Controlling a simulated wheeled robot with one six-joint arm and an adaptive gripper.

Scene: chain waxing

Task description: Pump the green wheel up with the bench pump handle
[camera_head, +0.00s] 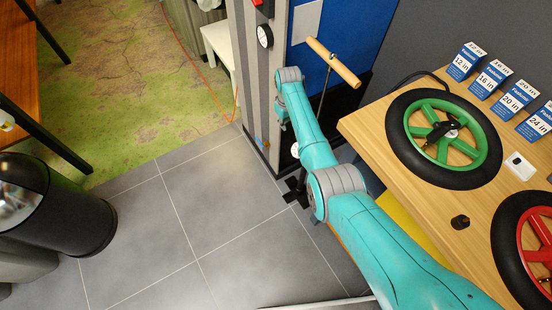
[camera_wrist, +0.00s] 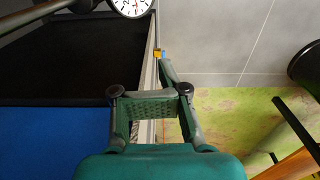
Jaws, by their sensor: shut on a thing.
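The green wheel (camera_head: 407,150), a black tyre on green spokes, lies flat on the wooden bench. The pump's wooden bar handle (camera_head: 346,73) stands on a thin rod (camera_head: 325,88) in front of the blue panel. Both handle ends show, and no fingers are seen around it. My gripper (camera_wrist: 164,66) shows from behind in the wrist view, close to the metal post. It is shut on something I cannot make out. A small yellow and blue piece (camera_wrist: 158,53) shows just past its tips; whether they touch is unclear.
A red wheel (camera_head: 503,243) and several size cards (camera_head: 490,78) are on the bench (camera_head: 362,125). A dark hose (camera_head: 415,77) curves toward the green wheel. A black bin (camera_head: 60,205) stands left; the tiled floor between is clear.

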